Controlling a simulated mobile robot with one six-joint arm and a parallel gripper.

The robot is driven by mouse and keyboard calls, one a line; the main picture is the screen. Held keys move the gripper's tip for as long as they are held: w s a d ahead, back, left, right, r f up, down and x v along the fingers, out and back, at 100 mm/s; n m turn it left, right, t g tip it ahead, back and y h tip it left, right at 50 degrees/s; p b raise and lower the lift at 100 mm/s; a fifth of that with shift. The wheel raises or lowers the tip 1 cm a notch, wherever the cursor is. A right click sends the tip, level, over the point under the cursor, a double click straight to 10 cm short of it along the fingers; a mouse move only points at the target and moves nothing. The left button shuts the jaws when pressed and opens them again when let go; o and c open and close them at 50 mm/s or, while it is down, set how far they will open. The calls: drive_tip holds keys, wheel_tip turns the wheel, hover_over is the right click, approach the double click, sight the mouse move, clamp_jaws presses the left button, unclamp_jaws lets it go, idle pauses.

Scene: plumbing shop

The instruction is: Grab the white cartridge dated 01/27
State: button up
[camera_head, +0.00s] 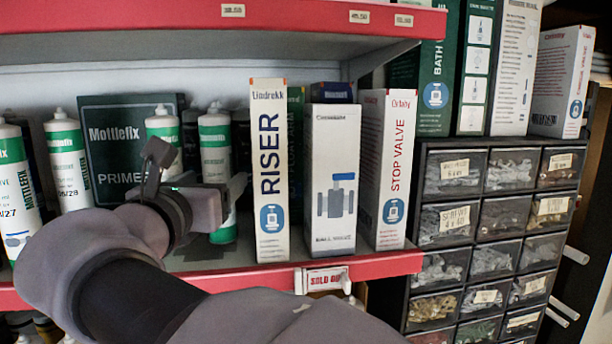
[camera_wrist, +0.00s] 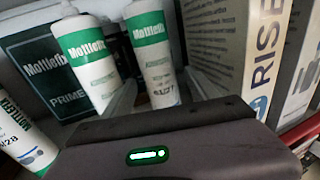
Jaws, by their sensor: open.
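A white cartridge with a green band and "Mottlefix" on it (camera_wrist: 151,60) stands in front of my gripper in the wrist view. Its partly blurred date looks like 01/27. In the wrist view my gripper (camera_wrist: 160,95) is open, with a finger on either side of the cartridge's lower part. I cannot tell whether they touch it. Another cartridge (camera_head: 10,175) at the far left of the head view has a date ending in 27.
Similar cartridges stand close by on the left (camera_wrist: 85,60) (camera_wrist: 22,135). A dark primer box (camera_head: 112,115) stands behind them. The tall RISER box (camera_head: 268,170) is close on the right, then other boxes. The red shelf edge (camera_head: 400,262) runs in front, with a shelf above.

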drive_tip(key=shift+w+f, duration=0.2)
drive_tip(key=shift+w, duration=0.75)
drive_tip(key=shift+s+r, duration=0.15)
drive_tip(key=shift+s, duration=0.5)
drive_tip(key=c, duration=0.8)
drive_tip(key=shift+w, duration=0.25)
clamp_jaws()
